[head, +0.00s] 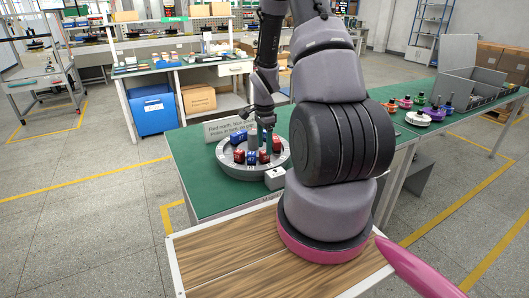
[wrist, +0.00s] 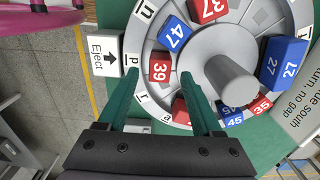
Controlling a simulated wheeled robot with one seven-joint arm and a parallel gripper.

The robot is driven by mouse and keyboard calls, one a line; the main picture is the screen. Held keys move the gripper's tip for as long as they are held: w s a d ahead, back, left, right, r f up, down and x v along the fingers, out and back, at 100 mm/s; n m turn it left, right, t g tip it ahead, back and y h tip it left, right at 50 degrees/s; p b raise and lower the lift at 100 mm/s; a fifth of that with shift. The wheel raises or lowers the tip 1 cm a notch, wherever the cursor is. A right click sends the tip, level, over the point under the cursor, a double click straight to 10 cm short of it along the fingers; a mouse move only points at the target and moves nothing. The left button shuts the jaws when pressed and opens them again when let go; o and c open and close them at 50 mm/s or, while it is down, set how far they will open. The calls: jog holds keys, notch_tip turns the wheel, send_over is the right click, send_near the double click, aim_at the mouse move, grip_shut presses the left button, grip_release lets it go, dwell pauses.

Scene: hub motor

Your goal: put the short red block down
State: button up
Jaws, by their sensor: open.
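My gripper (wrist: 160,74) is open, its two green fingers apart. In the wrist view a red block marked 39 (wrist: 160,66) sits in the grey round tray (wrist: 150,30), between the fingertips with a gap on each side. Another red block (wrist: 180,110) is partly hidden by the right finger. Red blocks 37 (wrist: 208,9) and 35 (wrist: 262,105) also sit in the ring. In the head view my gripper (head: 266,146) is low over the tray (head: 252,175). I cannot tell its exact height above the blocks.
Blue blocks 47 (wrist: 174,35), 45 (wrist: 233,117) and a larger 27 (wrist: 283,62) share the ring around a grey central post (wrist: 230,77). A white Eject box (wrist: 104,56) stands beside the tray. A sign (head: 228,128) stands behind it. Green table is free to the left.

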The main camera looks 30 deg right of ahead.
notch_tip(320, 180, up, 9)
notch_tip(320, 180, up, 9)
jog(key=n+t, duration=0.1)
jog(key=n, duration=0.1)
send_over(264, 151)
jog(key=s+a, duration=0.1)
jog(key=a, duration=0.1)
jog(key=s+a+r+n+t, duration=0.1)
jog(key=s+a+r+n, duration=0.1)
jog(key=r, duration=0.3)
jog(key=s+a+r+n+t, duration=0.1)
jog(key=s+a+r+n, duration=0.15)
jog(key=r, duration=0.35)
jog(key=s+a+r+n+t+y, duration=0.2)
jog(key=s+a+r+n+t, duration=0.2)
jog(key=s+r, duration=0.7)
jog(key=s+a+n, duration=0.2)
jog(key=s+n, duration=0.1)
jog(key=shift+s+a, duration=0.25)
jog(key=shift+a, duration=0.15)
